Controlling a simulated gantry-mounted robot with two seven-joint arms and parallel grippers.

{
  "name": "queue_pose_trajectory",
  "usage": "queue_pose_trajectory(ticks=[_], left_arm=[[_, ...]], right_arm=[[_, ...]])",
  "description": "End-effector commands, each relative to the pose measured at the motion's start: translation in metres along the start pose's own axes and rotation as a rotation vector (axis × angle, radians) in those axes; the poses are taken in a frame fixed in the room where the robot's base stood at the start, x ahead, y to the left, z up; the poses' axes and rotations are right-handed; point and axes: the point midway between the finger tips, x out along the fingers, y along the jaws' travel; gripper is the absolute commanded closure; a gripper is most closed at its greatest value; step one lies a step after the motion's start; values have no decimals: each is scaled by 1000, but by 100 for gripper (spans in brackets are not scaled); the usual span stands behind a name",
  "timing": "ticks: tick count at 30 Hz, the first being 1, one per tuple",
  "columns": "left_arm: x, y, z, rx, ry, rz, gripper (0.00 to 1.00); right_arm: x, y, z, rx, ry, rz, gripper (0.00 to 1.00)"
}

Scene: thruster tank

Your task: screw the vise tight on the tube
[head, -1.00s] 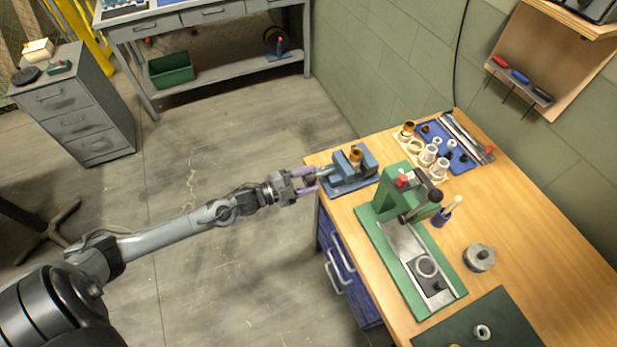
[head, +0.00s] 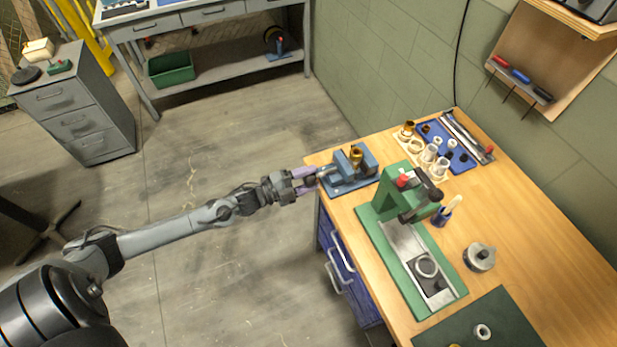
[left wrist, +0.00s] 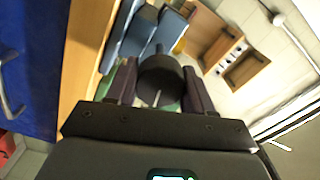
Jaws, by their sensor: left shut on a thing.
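The blue vise (head: 343,180) sits at the left back corner of the wooden workbench. A brass-coloured tube (head: 356,154) stands upright between its jaws; whether any gap remains there is too small to tell. My left gripper (head: 313,180) reaches in from the left at the vise's screw end, just past the bench edge. In the left wrist view my left gripper (left wrist: 160,90) has its two purple-dark fingers on either side of a dark round knob (left wrist: 160,78), the vise's screw handle, and is shut on it. Blue vise parts (left wrist: 137,35) show behind the knob. My right gripper is not in view.
A green press (head: 400,215) stands in front of the vise on the workbench (head: 540,250). A blue tray (head: 455,158) and a cream rack (head: 415,147) with several fittings lie behind it. A grey round part (head: 479,257) sits at the right.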

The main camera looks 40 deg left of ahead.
Motion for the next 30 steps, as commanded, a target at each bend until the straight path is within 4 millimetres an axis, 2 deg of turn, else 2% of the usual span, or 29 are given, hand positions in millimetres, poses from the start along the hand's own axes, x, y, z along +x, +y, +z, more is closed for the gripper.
queue_pose_trajectory(ticks=[1, 22, 23, 27, 30], left_arm=[[2, -5, -6, 0, 15, -11, 79], [2, -4, -6, -2, 15, -11, 79], [2, -4, -6, -2, 15, -11, 44], [2, -3, -5, -2, 12, -8, 25], [1, -2, -4, -2, 9, -6, 25]], right_arm=[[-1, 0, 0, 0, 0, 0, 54], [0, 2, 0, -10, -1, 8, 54], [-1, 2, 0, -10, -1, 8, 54], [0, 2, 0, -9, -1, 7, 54], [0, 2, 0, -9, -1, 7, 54]])
